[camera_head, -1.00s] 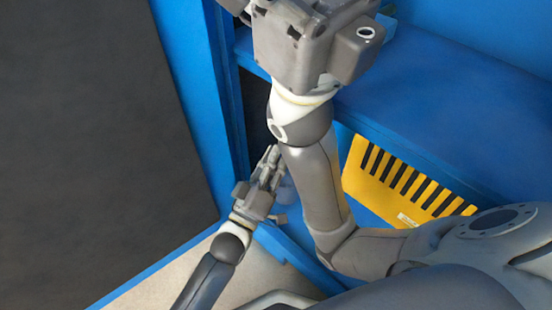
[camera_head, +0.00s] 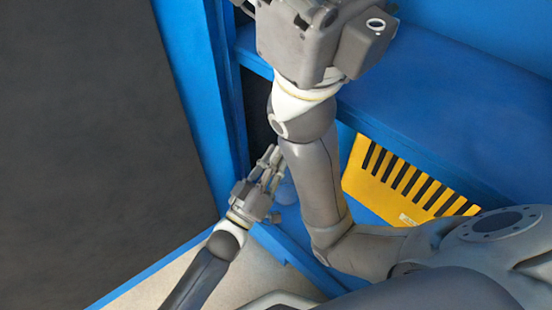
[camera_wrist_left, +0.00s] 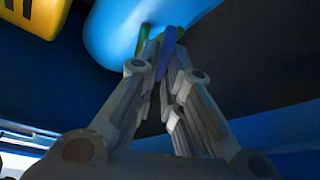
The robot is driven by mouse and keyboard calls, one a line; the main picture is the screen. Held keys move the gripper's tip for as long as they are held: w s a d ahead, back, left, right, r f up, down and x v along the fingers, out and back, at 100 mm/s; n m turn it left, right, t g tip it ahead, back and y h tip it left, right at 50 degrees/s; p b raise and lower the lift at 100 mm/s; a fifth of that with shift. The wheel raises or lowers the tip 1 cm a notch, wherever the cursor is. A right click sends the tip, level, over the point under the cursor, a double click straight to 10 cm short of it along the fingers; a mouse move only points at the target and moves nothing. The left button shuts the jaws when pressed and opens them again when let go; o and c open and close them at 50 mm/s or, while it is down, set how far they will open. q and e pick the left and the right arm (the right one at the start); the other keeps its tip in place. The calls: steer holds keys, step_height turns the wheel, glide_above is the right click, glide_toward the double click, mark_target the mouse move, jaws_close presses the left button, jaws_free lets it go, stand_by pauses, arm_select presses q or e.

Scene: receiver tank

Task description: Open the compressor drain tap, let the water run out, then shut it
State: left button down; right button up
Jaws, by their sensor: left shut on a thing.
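My left gripper (camera_head: 270,158) reaches from the lower left into the gap under the blue frame, beside my right arm. In the left wrist view its fingers (camera_wrist_left: 160,60) converge on the drain tap's thin blue-purple lever (camera_wrist_left: 168,48) and are shut on it. A small green part (camera_wrist_left: 144,33) shows just behind the fingertips. The light blue rounded tank (camera_wrist_left: 125,22) is right above; a bit of it shows in the head view (camera_head: 287,191). I cannot see any water. My right arm crosses the head view upward; its fingertips are out of sight at the top.
A yellow slotted panel (camera_head: 400,185) stands right of my right arm, under a blue shelf (camera_head: 450,110). A blue upright post (camera_head: 200,100) and a dark surface (camera_head: 90,140) lie to the left. Pale floor (camera_head: 165,280) shows at the lower left.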

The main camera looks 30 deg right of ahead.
arm_select(q)
steer(key=c, duration=1.6)
jaws_free()
steer(key=shift+o, duration=0.2)
steer(key=v, duration=0.7)
steer(key=shift+a, duration=0.2)
steer(key=shift+s+f, duration=0.1)
